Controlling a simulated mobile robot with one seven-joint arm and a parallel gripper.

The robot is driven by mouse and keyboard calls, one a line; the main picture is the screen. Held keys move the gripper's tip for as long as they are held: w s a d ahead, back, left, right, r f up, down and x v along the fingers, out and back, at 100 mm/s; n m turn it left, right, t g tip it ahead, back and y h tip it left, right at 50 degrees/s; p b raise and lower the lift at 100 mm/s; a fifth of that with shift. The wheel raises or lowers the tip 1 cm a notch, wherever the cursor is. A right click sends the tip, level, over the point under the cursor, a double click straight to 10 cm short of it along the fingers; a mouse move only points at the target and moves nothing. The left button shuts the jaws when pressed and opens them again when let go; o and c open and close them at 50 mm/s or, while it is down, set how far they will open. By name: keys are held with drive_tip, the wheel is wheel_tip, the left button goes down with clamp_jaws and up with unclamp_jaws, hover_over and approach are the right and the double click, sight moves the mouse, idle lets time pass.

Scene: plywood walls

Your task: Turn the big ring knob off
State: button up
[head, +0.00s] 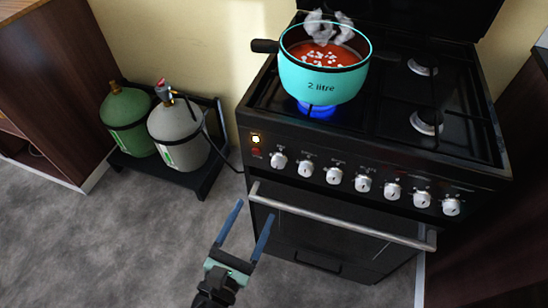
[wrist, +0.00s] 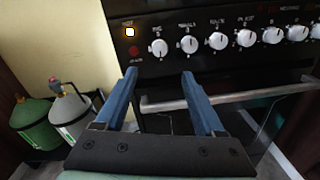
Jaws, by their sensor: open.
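A row of several white knobs runs along the front panel of the black stove (head: 470,178). The leftmost knob (head: 279,160) also shows in the wrist view (wrist: 157,47), beside a glowing indicator light (head: 256,139) and a red button (wrist: 134,51). The knob labels are too small to read surely, so I cannot tell which is the big ring knob. A blue flame (head: 317,110) burns under a turquoise pot (head: 310,84). My gripper (head: 254,210) is open and empty, in front of and below the left knobs; its blue fingers (wrist: 159,73) point towards the panel, apart from it.
The oven's handle bar (head: 335,218) sticks out below the knobs. A green gas cylinder (head: 125,122) and a grey one (head: 178,135) stand on a low black stand left of the stove. The pot's handle (head: 265,46) points left. The grey floor in front is clear.

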sight(277, 166)
drive_tip(key=b+x, duration=0.1)
drive_tip(key=x, duration=1.1)
drive_tip(key=shift+w+d+f, duration=0.1)
drive_tip(key=shift+w, duration=0.3)
clamp_jaws()
